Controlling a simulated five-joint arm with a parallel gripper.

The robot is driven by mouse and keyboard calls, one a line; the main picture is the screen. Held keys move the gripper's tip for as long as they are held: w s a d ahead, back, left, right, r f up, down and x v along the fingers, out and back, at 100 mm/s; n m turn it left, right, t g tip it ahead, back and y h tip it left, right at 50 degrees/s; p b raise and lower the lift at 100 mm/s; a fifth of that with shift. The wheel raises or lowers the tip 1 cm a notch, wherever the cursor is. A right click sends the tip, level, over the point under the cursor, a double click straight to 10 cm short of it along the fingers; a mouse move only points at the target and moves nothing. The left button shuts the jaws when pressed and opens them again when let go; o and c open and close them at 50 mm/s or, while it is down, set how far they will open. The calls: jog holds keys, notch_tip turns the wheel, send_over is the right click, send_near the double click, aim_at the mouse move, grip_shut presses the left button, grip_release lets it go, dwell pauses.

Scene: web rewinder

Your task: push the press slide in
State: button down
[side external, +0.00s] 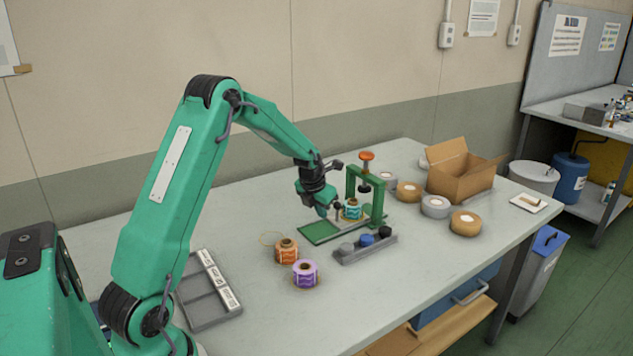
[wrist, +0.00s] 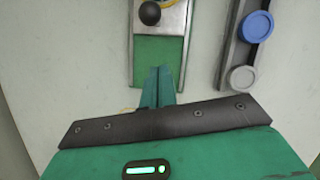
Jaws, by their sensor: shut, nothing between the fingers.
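The press (side external: 381,200) is a green frame with an orange top knob, standing on a green base plate (side external: 318,232). A teal spool (side external: 352,212) sits by the frame. In the wrist view, the press slide (wrist: 172,22) is a silver plate with a black ball knob (wrist: 150,13), lying on the green base (wrist: 158,50) between metal rails. My gripper (side external: 322,214) is over the base plate, in front of the frame. Its shut, empty fingers (wrist: 158,70) point at the bare green base, short of the knob and slide. I cannot tell their height above the base.
A grey rack (side external: 365,250) with dark, blue and grey caps lies beside the press. Orange (side external: 286,251) and purple (side external: 305,273) spools stand nearer, past a grey tray (side external: 207,300). Tape rolls (side external: 465,223) and an open cardboard box (side external: 462,172) are behind.

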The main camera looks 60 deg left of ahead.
aim_at(346, 207)
jog(key=shift+w+a+r, duration=0.1)
jog(key=shift+w+a, duration=0.15)
jog(key=shift+w, duration=0.7)
jog(key=shift+w+a, duration=0.25)
jog(key=shift+w, duration=0.7)
jog(key=shift+w, duration=0.1)
jog(key=shift+w, duration=2.6)
jog(key=shift+s, duration=0.2)
